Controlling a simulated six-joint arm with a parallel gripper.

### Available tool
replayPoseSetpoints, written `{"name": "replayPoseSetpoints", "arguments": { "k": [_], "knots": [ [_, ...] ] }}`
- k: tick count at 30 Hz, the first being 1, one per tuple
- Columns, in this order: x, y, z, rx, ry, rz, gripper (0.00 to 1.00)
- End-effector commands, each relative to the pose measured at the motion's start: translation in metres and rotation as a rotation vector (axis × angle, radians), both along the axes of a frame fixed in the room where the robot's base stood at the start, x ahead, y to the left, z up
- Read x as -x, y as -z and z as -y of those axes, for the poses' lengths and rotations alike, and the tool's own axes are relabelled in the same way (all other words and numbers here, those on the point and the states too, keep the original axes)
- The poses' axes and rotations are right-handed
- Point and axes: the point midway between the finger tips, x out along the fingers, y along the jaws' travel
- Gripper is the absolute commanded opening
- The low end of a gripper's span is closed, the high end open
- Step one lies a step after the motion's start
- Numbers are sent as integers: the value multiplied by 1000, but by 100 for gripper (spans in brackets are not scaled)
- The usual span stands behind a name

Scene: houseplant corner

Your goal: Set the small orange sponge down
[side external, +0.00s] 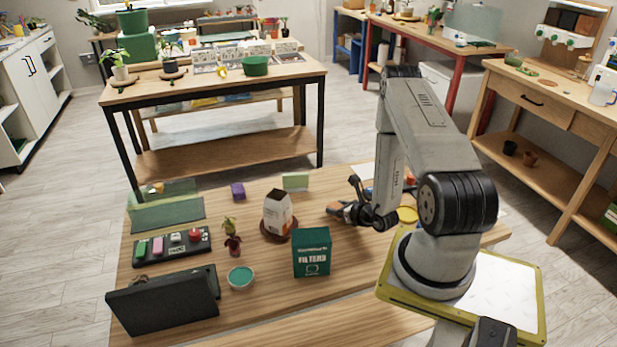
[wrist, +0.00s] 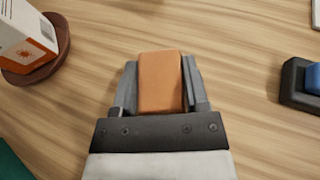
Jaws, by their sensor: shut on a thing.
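My gripper (wrist: 158,75) is shut on the small orange sponge (wrist: 161,84), a block with rounded edges held between the two grey fingers in the wrist view. Bare wood table shows around and beyond it. In the side external view my gripper (side external: 340,210) is low over the wooden table (side external: 270,318), right of the white and orange carton (side external: 277,210). The sponge is too small and too covered by the fingers there to make out clearly. I cannot tell whether its underside touches the table.
The carton stands on a brown saucer (wrist: 56,62). A green filters box (side external: 312,252), teal bowl (side external: 240,278), small plant (side external: 230,224), purple block (side external: 238,190) and black tray (side external: 150,259) stand further left. A black holder with a blue thing (wrist: 313,78) is at the wrist view's right.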

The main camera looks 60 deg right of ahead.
Motion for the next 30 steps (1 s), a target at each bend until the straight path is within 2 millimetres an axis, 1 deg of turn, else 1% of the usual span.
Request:
{"name": "replayPoseSetpoints", "arguments": {
  "k": [6, 7, 8, 9, 10, 11, 23, 30],
  "knots": [
    [0, 3, 0, 0, 0, 1, 2],
    [0, 3, 0, 1, 0, 1, 64],
    [0, 3, 0, 0, 0, 1, 74],
    [0, 3, 0, 0, 0, 1, 86],
    [0, 3, 0, 0, 0, 0, 96],
    [0, 3, 0, 0, 0, 0, 99],
    [0, 2, 0, 0, 0, 0, 99],
    [0, -9, 0, 1, 0, 1, 99]
  ]
}}
